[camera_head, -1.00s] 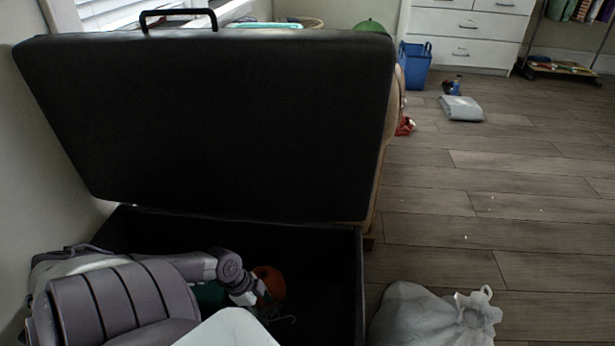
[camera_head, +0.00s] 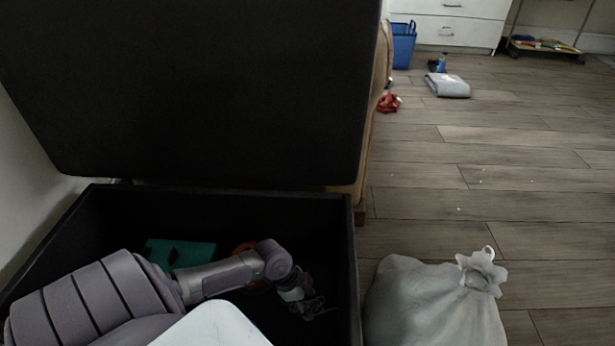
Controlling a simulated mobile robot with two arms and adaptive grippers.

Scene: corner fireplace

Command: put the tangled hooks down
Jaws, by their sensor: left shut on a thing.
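My left gripper (camera_head: 297,293) reaches down inside the open black storage box (camera_head: 354,250), toward its right side. It is shut on the tangled hooks (camera_head: 313,308), a small bunch of thin grey wire shapes at its tip. I cannot tell whether the hooks touch the box floor, which is dark. A green thing (camera_head: 180,254) lies in the box behind my left arm. An orange thing (camera_head: 245,248) is mostly hidden behind my left wrist. My right gripper is not in view.
The black lid (camera_head: 200,90) stands raised at the back of the box. A tied grey-white bag (camera_head: 430,305) stands on the floor right of the box. Farther off are a red thing (camera_head: 389,103), a grey folded package (camera_head: 447,85) and a blue bin (camera_head: 403,46). Floor at right is mostly clear.

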